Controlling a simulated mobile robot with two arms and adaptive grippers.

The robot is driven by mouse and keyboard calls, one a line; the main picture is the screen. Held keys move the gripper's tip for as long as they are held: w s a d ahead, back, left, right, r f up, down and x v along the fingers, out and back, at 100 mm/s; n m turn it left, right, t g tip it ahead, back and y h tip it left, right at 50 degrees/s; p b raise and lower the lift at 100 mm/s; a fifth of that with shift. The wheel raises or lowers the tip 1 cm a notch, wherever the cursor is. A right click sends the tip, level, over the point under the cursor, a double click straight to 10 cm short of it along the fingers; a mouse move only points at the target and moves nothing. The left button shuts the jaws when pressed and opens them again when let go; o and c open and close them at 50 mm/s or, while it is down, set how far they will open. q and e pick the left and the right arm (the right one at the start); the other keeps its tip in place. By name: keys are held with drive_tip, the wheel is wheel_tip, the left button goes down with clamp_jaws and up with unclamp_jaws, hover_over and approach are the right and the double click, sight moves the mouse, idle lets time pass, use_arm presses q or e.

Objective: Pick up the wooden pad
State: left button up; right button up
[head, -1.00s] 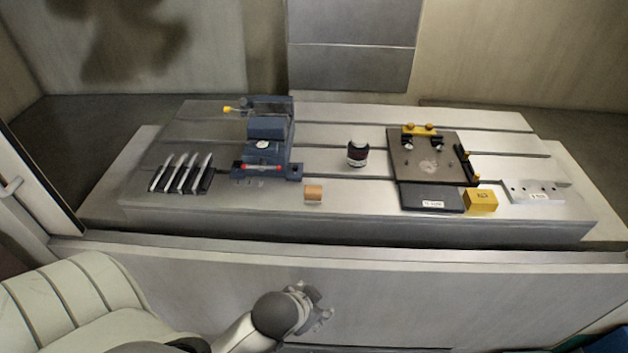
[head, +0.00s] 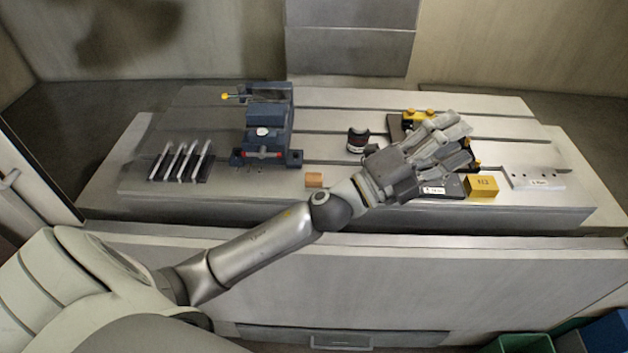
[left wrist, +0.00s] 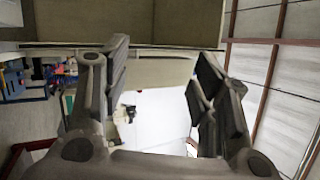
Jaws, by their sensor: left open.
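The wooden pad (head: 314,180) is a small orange-brown block. It lies on the front part of the grey slotted table, between the blue vise and my left wrist. My left gripper (head: 458,143) is open and over the dark plate, well to the right of the pad. Its fingers point right, away from the pad. In the left wrist view the two fingers of my left gripper (left wrist: 162,90) are spread with nothing between them, and the pad does not show. My right gripper is not in view.
My gripper partly hides the dark plate (head: 397,130).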

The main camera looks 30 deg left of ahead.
use_arm(q)
drive_tip(key=s+d+m+g+h, duration=0.2)
drive_tip(key=d+m+g+h, duration=0.4)
drive_tip(key=m, duration=0.4)
drive_tip(key=m+g+y, duration=1.2)
drive_tip(key=y, duration=0.8)
hover_over(316, 176)
wheel_tip(316, 176, down, 11)
drive_tip(key=f, duration=0.2)
drive_tip(key=f+p, duration=0.1)
drive_tip(key=f, duration=0.1)
drive_tip(key=shift+w+a+f, duration=0.1)
drive_tip(key=shift+a+f, duration=0.1)
drive_tip(key=shift+f, duration=0.5)
drive_tip(key=shift+d+f+p, duration=0.1)
drive_tip(key=shift+f+p, duration=0.45)
drive_tip(key=shift+p, duration=0.05)
drive_tip(key=f, duration=0.1)
drive_tip(key=f+p, duration=0.1)
drive_tip(key=f, duration=0.1)
drive_tip(key=shift+s+d+f+p, duration=0.1)
drive_tip(key=shift+s+f+p, duration=0.1)
drive_tip(key=shift+p, duration=0.1)
drive_tip(key=shift+f, duration=0.45)
drive_tip(key=c, duration=1.1)
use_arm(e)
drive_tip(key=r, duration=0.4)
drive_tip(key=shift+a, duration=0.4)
